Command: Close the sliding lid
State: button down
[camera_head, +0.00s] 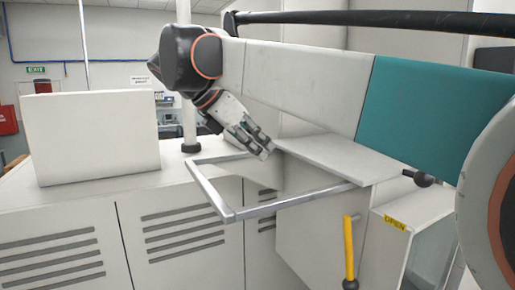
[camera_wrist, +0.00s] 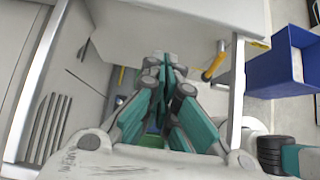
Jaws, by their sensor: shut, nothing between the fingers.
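The sliding lid looks to be the flat pale grey panel (camera_head: 345,158), lying level at the right part of a metal rail frame (camera_head: 228,213). The left part of the frame is open, with no panel over it. The panel also shows at the top of the wrist view (camera_wrist: 185,22). My gripper (camera_head: 267,150) points down at the panel's left edge, over the frame's far side. Its fingers are together and empty in the wrist view (camera_wrist: 165,65). I cannot tell whether they touch the panel.
A dark knob (camera_head: 423,179) sits by the panel's right corner. A yellow handle (camera_head: 348,248) stands below the panel, near a yellow label (camera_head: 395,222). A white box-like block (camera_head: 92,135) stands on the cabinet top at left. A blue bin (camera_wrist: 283,68) is at right in the wrist view.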

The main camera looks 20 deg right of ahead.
aim_at(307, 157)
jog(key=d+f+p, duration=0.2)
jog(key=d+f, duration=0.3)
jog(key=d, duration=0.4)
jog(key=shift+p, duration=0.35)
jog(key=shift+d, duration=0.1)
jog(key=d, duration=0.4)
jog(key=shift+d, duration=0.4)
jog(key=shift+a+r, duration=0.1)
jog(key=shift+a, duration=0.05)
jog(key=shift+w, duration=0.1)
